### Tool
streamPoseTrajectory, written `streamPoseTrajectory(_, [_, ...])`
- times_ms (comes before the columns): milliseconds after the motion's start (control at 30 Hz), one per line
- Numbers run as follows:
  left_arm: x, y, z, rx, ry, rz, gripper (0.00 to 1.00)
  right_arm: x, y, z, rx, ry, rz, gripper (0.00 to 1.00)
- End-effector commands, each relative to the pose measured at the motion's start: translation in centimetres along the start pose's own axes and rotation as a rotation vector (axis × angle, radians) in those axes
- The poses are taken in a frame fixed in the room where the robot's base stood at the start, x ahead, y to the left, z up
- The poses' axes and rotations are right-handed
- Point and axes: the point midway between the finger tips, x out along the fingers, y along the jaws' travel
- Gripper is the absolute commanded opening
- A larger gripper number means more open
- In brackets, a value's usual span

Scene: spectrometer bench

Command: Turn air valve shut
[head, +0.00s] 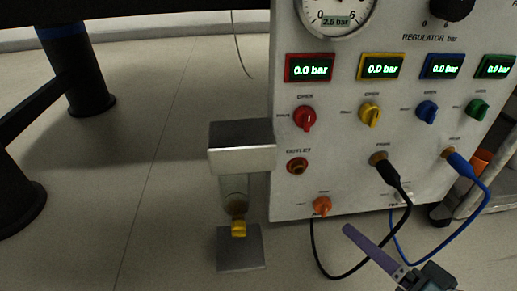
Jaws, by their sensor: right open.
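A grey panel (340,155) carries a row of small valve knobs: red (305,118), yellow (370,114), blue (428,112) and green (477,108). Small labels by them are too blurred to tell which is the air valve. An orange knob (321,206) sits low on the panel, and another yellow knob (238,228) is under a clear bowl (235,192) at the left. My right gripper (375,250) is at the bottom right, open, with a purple finger pointing up-left, below the orange knob and apart from the knobs. My left gripper is out of view.
Displays above the knobs read 0.0 bar; the gauge (335,12) reads 2.5 bar. A black hose (352,268) and a blue hose (484,200) hang from the panel near my right gripper.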

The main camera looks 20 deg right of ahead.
Motion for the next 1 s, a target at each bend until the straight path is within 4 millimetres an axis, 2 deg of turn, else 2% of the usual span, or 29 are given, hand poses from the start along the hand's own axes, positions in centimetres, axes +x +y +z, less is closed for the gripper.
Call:
streamPoseTrajectory(33, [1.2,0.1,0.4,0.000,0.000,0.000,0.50,0.2,1.1,0.3,-0.002,0.010,0.000,0.73])
streamPoseTrajectory(233, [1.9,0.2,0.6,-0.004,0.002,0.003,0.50,1.5,1.4,-0.1,-0.002,0.026,-0.004,0.73])
streamPoseTrajectory(500, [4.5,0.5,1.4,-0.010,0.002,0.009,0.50,6.6,1.6,0.0,-0.002,0.025,-0.004,0.73])
streamPoseTrajectory(700, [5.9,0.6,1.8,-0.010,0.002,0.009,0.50,9.4,1.4,-0.1,-0.003,0.023,-0.003,0.73])
streamPoseTrajectory(1000, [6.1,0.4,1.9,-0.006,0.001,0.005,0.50,10.1,1.2,-0.3,-0.002,0.021,-0.001,0.73])
